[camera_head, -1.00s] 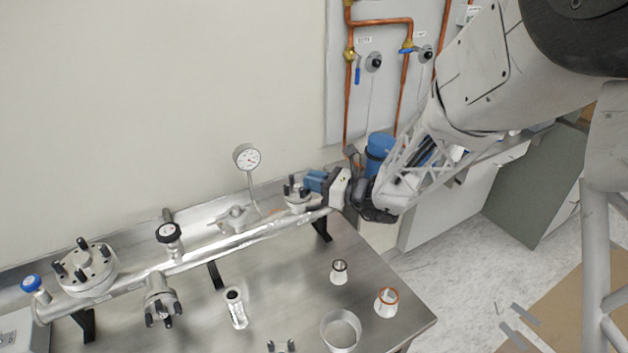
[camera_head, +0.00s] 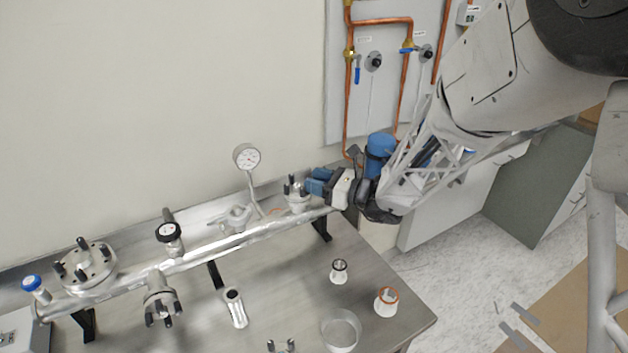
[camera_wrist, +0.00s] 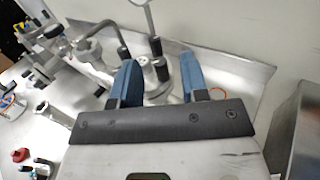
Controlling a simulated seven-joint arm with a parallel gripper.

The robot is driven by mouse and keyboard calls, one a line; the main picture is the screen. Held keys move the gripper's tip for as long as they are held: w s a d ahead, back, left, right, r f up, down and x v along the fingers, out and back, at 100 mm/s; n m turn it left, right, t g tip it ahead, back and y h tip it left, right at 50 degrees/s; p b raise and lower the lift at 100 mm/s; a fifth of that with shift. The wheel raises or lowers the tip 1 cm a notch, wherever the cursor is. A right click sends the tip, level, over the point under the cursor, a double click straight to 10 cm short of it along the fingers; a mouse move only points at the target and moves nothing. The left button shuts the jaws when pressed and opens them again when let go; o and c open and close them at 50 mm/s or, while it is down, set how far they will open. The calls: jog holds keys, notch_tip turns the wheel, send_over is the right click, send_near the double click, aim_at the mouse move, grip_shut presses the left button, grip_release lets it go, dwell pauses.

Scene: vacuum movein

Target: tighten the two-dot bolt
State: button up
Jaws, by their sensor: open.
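A small steel flange (camera_head: 298,203) with several dark-capped bolts (camera_head: 292,181) stands at the right end of the pipe. My gripper (camera_head: 312,184) is beside its right side, pointing left. In the wrist view, my gripper's blue fingers (camera_wrist: 159,64) are apart and nothing is held between them. The flange (camera_wrist: 155,90) is beyond and between the fingers, with a near black-capped bolt (camera_wrist: 161,69) in the gap and others (camera_wrist: 155,46) farther off. No dot marks can be made out, so I cannot tell which bolt is the two-dot one.
A pressure gauge (camera_head: 246,157) on a thin stem rises behind the pipe. A larger bolted flange (camera_head: 90,268) and a black-knobbed valve (camera_head: 168,232) are to the left. Several cups, including an orange-rimmed one (camera_head: 386,304), stand on the steel bench (camera_head: 280,270) at the front right. The wall is close behind.

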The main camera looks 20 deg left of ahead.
jog(key=s+d, duration=0.1)
jog(key=d, duration=0.6)
dwell(0.4)
